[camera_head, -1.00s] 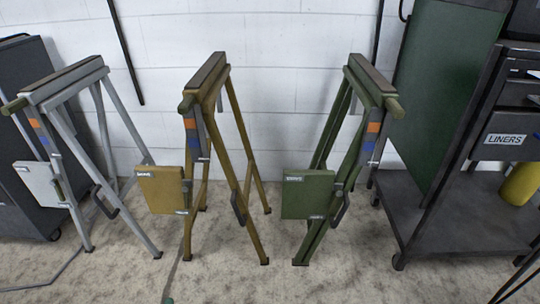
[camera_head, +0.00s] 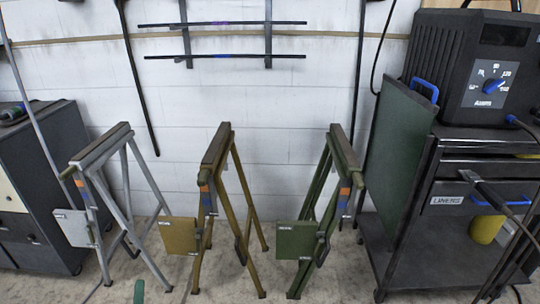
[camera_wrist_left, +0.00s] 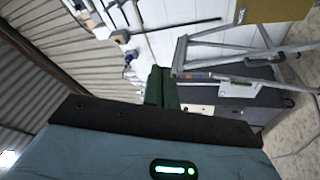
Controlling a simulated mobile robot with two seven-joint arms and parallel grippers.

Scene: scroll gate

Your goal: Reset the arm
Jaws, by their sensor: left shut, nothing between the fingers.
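My left gripper (camera_head: 139,291) shows as a green tip at the bottom edge of the head view. In the left wrist view its green fingers (camera_wrist_left: 161,88) are together with nothing between them. It is in front of the grey folding trestle (camera_head: 103,190) and looks apart from it. A tan trestle (camera_head: 217,180) stands in the middle and a green trestle (camera_head: 325,190) to its right. Each has a flat panel hung low on its left side. My right gripper is not in view.
A black cart (camera_head: 450,168) with drawers carries a black machine (camera_head: 480,68) at the right, beside a green board (camera_head: 398,155). A dark cabinet (camera_head: 60,150) stands at the left. Two bars (camera_head: 225,56) hang on the white wall. Open floor lies between the trestles.

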